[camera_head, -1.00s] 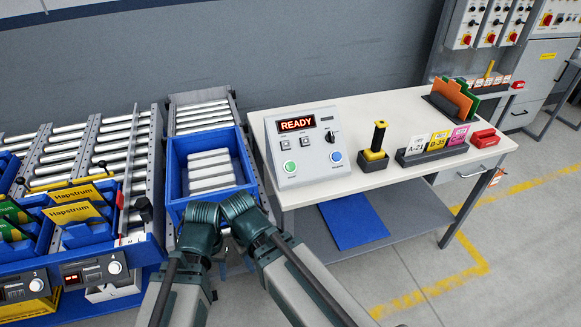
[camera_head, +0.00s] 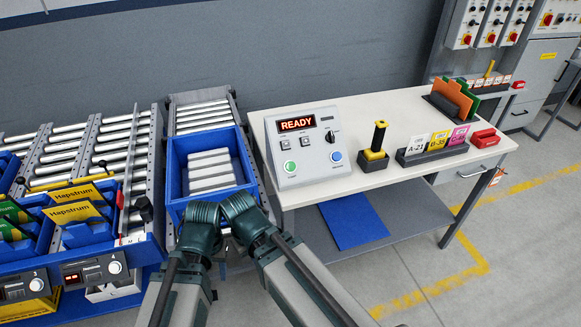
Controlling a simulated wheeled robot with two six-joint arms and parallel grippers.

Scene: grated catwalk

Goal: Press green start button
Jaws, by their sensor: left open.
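The green start button (camera_head: 290,166) sits at the lower left of the sloped front of a grey control box (camera_head: 310,150). The box stands on the white table's left end, and its display reads READY. A blue button (camera_head: 336,156) is at its lower right. My arms rise from the bottom edge, with their dark green joints in front of the blue bin. My left gripper (camera_head: 222,266) shows only in small part, low between the arm links and apart from the box. Its fingertips are mostly hidden. My right gripper is not in view. Nothing covers the green button.
A blue bin (camera_head: 173,172) with grey rollers inside stands left of the table (camera_head: 385,110). A yellow-and-black handled tool (camera_head: 377,140) and label cards stand right of the box. Roller conveyors (camera_head: 120,140) fill the left. Space above the box is clear.

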